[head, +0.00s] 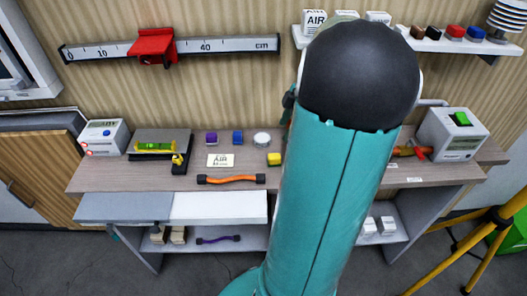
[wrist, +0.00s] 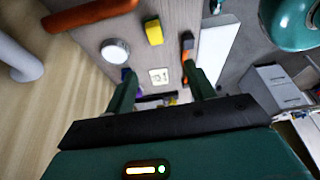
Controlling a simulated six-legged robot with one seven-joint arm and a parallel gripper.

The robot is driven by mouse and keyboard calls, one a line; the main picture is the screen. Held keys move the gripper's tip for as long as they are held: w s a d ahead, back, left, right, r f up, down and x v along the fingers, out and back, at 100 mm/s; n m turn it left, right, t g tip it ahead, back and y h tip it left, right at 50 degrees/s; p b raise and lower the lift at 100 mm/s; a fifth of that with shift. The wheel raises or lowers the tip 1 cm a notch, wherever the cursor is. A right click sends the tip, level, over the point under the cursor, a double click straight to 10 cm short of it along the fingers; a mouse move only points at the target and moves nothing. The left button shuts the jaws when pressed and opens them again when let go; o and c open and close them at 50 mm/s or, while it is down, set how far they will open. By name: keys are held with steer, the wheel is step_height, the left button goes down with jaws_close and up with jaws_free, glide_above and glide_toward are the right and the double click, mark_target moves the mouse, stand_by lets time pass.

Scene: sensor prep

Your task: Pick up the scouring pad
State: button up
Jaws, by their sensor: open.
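A small yellow block (head: 274,159), which looks like the scouring pad, lies on the wooden bench top just left of my arm in the head view. In the wrist view the yellow block (wrist: 153,32) is ahead of the fingertips, toward the top of the picture. My gripper (wrist: 159,70) is open, with its two dark green fingers apart and nothing held between them. A white card on the bench shows in the gap, farther off. In the head view my gripper is mostly hidden behind my teal arm.
Near the yellow block are a round white-topped item (head: 262,139), an orange-handled bar (head: 231,179), a white card (head: 220,160) and blue (head: 237,137) and purple (head: 211,138) blocks. A grey box (head: 453,133) stands at right. A shelf (head: 437,42) hangs above.

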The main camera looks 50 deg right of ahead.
mark_target(272, 156)
steer(key=x, duration=0.9)
steer(key=d+x, duration=0.1)
steer(key=x, duration=0.3)
steer(key=shift+s+f, duration=0.1)
steer(key=shift+f, duration=0.45)
steer(key=c, duration=1.1)
steer(key=shift+o, duration=0.2)
steer(key=shift+r, duration=0.1)
steer(key=shift+r, duration=0.5)
step_height(272, 156, up, 2)
steer(key=shift+s+a+r, duration=0.15)
steer(key=shift+r, duration=0.05)
steer(key=s+a+r, duration=0.9)
steer(key=s, duration=0.1)
steer(key=shift+r, duration=0.2)
